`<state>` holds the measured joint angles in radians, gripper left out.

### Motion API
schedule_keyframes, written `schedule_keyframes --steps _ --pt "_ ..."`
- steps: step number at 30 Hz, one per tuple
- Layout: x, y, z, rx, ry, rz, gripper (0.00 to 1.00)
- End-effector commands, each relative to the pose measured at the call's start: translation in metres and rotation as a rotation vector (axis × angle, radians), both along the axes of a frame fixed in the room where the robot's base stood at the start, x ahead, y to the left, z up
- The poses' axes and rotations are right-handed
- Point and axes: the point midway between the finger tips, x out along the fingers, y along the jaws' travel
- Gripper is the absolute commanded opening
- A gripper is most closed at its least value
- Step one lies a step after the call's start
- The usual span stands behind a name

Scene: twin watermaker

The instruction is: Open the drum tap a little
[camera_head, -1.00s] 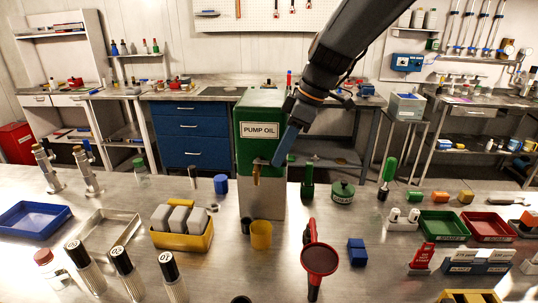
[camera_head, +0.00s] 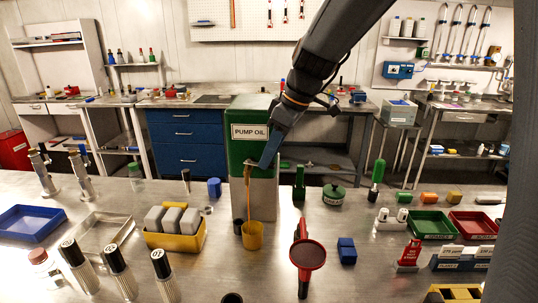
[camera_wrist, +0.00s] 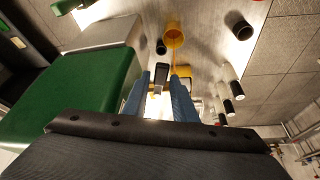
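The green drum (camera_head: 246,152) marked PUMP OIL stands on a grey block (camera_head: 262,200). Its brass tap (camera_head: 248,172) is on the front, partly hidden by my gripper (camera_head: 266,160). A thin amber stream (camera_head: 249,203) runs from the tap into the yellow cup (camera_head: 252,238) below. In the wrist view, the stream (camera_wrist: 173,57) falls into the cup (camera_wrist: 174,37). There my blue fingers (camera_wrist: 160,88) stand apart on either side of a dark part at the tap (camera_wrist: 160,76). Light shows between the fingers, and I cannot tell whether they touch it.
A small black cup (camera_head: 238,226) stands just left of the yellow cup. A yellow bin (camera_head: 176,242) with grey blocks is further left. A red round-headed tool (camera_head: 307,255) stands front right. A green bottle (camera_head: 299,185) and round green container (camera_head: 333,194) are right of the drum.

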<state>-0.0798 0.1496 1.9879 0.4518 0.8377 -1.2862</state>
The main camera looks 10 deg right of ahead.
Motion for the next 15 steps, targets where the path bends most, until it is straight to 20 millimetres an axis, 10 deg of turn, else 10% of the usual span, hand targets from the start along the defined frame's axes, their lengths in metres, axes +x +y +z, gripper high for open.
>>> schedule_keyframes --steps 15 --pt "-0.007 -0.015 0.041 0.000 -0.004 0.001 0.25"
